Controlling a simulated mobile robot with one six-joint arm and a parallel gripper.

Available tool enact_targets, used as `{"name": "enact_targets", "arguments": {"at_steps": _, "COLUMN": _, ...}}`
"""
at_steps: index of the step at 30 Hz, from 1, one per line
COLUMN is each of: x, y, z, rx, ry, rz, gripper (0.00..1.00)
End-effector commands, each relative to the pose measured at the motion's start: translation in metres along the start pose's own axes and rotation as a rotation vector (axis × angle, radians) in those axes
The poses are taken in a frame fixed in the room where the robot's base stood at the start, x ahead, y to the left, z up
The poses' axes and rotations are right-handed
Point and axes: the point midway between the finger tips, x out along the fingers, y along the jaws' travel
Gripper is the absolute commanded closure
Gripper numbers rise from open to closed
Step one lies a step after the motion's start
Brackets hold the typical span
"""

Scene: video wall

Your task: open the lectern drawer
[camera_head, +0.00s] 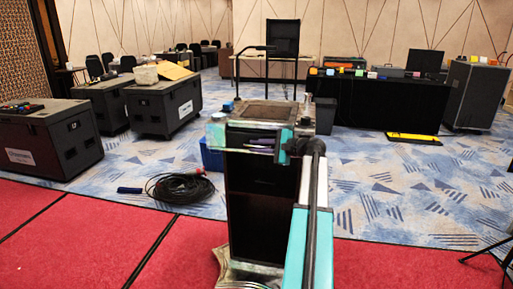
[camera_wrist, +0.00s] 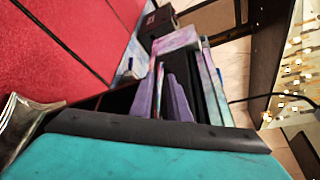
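The lectern (camera_head: 262,205) stands at the middle of the head view, dark-bodied with marbled teal and pale trim around its top. The wrist view shows its marbled trim (camera_wrist: 176,40) close up. I cannot make out the drawer clearly or tell how far out it is. My teal and white arm reaches up along the lectern's right side. My gripper (camera_head: 262,141) lies at the upper front, just under the top. Two purple finger-like parts (camera_wrist: 168,92) lie close together beside the trim; whether they touch anything is unclear.
Red carpet lies left of and below the lectern. A coiled black cable (camera_head: 181,187) lies on the blue floor to the left, near dark road cases (camera_head: 163,107). A black-draped table (camera_head: 380,105) stands behind at right. A tripod leg (camera_head: 490,250) shows at the right edge.

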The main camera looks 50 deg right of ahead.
Motion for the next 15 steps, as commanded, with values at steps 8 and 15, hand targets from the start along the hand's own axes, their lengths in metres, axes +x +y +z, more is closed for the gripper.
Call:
{"name": "enact_targets", "arguments": {"at_steps": 8, "x": 0.0003, "y": 0.0, "z": 0.0, "rx": 0.0, "ry": 0.0, "rz": 0.0, "gripper": 0.88}}
{"name": "enact_targets", "arguments": {"at_steps": 15, "x": 0.0001, "y": 0.0, "z": 0.0, "rx": 0.0, "ry": 0.0, "rz": 0.0, "gripper": 1.0}}
